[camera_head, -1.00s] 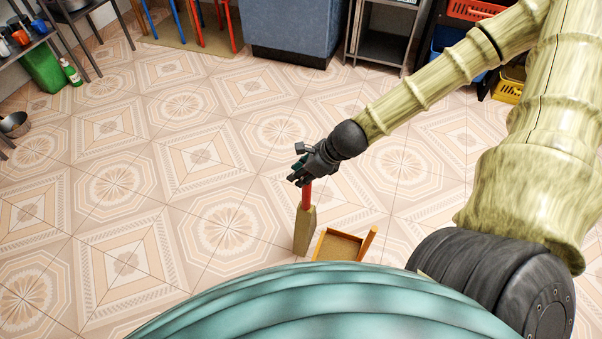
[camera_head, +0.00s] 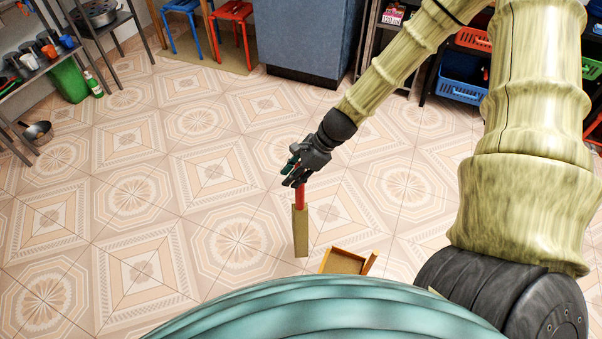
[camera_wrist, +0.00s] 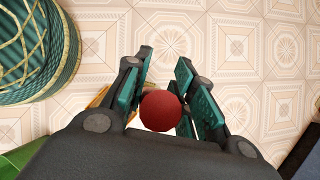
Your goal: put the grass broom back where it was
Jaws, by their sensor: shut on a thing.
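The grass broom has a red handle (camera_head: 300,197) and a tan, narrow brush part (camera_head: 300,232) that hangs down below it. My gripper (camera_head: 297,180) is shut on the top of the red handle and holds the broom close to upright. In the wrist view the round red handle end (camera_wrist: 161,110) sits between the teal finger pads. I cannot tell whether the broom's lower end touches the floor. A wooden dustpan (camera_head: 343,262) lies on the floor just right of the broom, partly hidden by my body.
The tiled floor left of the broom is clear. A shelf (camera_head: 40,70), a green bin (camera_head: 70,82), a green bottle (camera_head: 93,84) and a metal pan (camera_head: 38,132) are at the left. Stools (camera_head: 234,14), a blue-grey counter (camera_head: 308,40) and a rack with a blue basket (camera_head: 462,78) stand behind.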

